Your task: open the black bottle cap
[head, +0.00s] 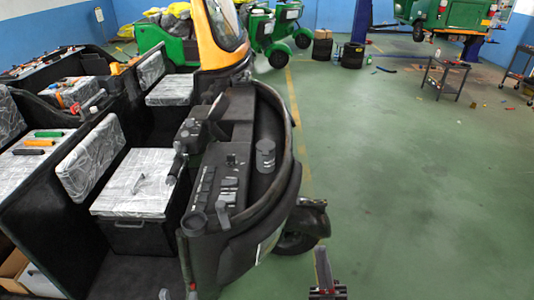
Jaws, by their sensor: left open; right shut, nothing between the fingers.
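A dark cylindrical bottle (265,160) stands upright on the right part of the black dashboard. Its black cap (265,144) appears to be on top. My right gripper (323,262) is at the bottom edge, right of the vehicle's front. Its fingers are together and empty, and it is well apart from the bottle. My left gripper (178,294) shows only as small fingertips at the bottom edge, left of the vehicle's front. The fingertips are apart with nothing seen between them. The rest of the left gripper is cut off by the frame.
The dashboard (228,180) carries a handlebar, switches and a round dark part (194,223). Its curved front rim and the front wheel (302,228) lie between my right gripper and the bottle. A wrapped seat (140,185) is to the left. Green floor (410,200) on the right is mostly clear.

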